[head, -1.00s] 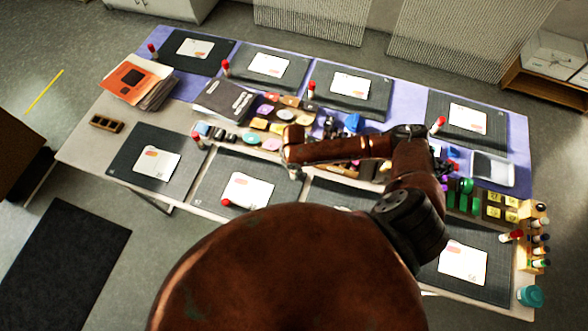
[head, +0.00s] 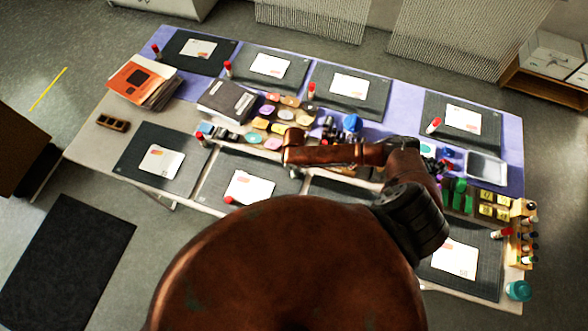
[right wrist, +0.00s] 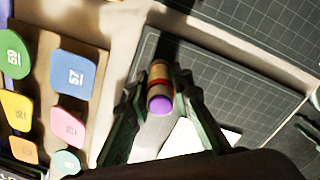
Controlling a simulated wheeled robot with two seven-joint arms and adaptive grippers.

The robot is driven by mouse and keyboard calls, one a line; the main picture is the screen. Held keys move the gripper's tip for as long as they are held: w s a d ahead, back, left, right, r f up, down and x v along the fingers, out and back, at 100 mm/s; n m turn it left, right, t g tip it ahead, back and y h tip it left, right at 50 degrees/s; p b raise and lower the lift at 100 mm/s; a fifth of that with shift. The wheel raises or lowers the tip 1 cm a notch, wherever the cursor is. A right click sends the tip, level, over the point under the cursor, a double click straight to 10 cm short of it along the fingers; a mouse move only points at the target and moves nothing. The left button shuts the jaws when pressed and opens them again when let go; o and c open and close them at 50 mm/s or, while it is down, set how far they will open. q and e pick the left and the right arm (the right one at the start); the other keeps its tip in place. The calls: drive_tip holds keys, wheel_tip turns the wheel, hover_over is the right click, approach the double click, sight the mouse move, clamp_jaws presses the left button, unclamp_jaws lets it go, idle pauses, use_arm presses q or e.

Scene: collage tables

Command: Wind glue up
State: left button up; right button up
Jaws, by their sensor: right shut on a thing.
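My right gripper (right wrist: 160,82) is shut on a glue stick (right wrist: 160,75) with a pale body, a red band and a purple end facing the wrist camera. The stick is over or at the edge of a dark cutting mat (right wrist: 210,85); whether it touches the mat cannot be told. In the head view my right arm reaches left over the table, and its wrist hides most of the gripper. A small red piece (head: 229,200), perhaps a cap, shows by a white card (head: 250,187) on a front mat. My left gripper is not in view.
Other red-topped glue sticks stand by mats, including one at the back (head: 311,90) and one in front (head: 201,139). Numbered coloured pieces (right wrist: 72,70) lie beside the gripper. A bottle rack (head: 522,238) and a teal jar (head: 518,290) are at the right edge.

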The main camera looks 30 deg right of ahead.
drive_tip(key=shift+s+m+p, duration=0.2)
drive_tip(key=shift+m+p, duration=0.5)
drive_tip(key=shift+m, duration=0.2)
drive_tip(key=shift+f+m+p, duration=0.1)
drive_tip(key=shift+m+p, duration=0.2)
drive_tip(key=shift+m, duration=0.3)
drive_tip(key=shift+m+p, duration=1)
drive_tip(key=shift+p, duration=0.05)
drive_tip(key=shift+m+p, duration=0.45)
drive_tip(key=shift+m, duration=0.35)
drive_tip(key=shift+m+p, duration=0.9)
drive_tip(key=shift+m, duration=0.5)
drive_tip(key=shift+m+p, duration=0.3)
